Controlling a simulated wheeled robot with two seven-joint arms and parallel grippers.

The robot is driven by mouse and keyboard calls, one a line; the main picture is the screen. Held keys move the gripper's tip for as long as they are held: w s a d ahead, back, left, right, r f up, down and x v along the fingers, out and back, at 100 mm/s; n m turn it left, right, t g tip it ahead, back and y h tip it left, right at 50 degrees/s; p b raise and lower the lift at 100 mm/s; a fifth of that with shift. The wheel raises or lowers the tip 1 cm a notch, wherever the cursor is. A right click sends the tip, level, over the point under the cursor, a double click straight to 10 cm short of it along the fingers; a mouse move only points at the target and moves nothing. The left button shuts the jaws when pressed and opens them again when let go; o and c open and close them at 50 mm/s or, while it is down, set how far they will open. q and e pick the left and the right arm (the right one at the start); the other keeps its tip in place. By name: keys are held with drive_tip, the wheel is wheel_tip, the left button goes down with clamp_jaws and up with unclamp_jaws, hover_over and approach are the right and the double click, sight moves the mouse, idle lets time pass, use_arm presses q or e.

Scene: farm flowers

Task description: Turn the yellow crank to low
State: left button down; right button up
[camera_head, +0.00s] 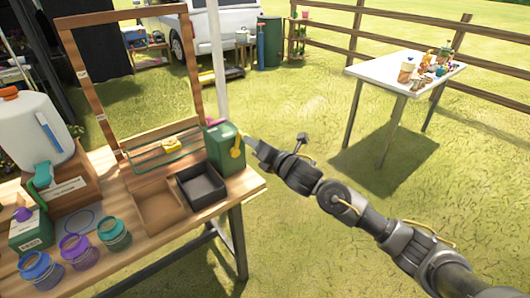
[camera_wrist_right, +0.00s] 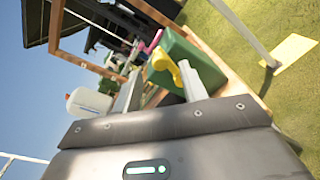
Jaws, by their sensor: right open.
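The yellow crank (camera_head: 236,149) is on the right side of a green box (camera_head: 222,156) at the right end of the wooden table. In the right wrist view the crank (camera_wrist_right: 165,63) shows close to one fingertip, with the green box (camera_wrist_right: 183,50) behind it. I cannot tell whether finger and crank touch. My right gripper (camera_head: 252,142) comes in from the right, beside the crank. In the right wrist view its two fingers (camera_wrist_right: 159,74) are apart, with nothing gripped. Markings for the crank's settings are not readable. My left gripper is not in view.
The wooden table (camera_head: 140,228) holds a black tray (camera_head: 202,184), several jars (camera_head: 76,250), a white dispenser (camera_head: 30,135) and a wooden frame (camera_head: 130,10). A yellow item (camera_head: 172,146) lies near the green box. A white table (camera_head: 385,72) stands far right; grass between is open.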

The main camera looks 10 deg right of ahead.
drive_tip(key=shift+b+v, duration=0.3)
drive_tip(key=shift+v, duration=2.3)
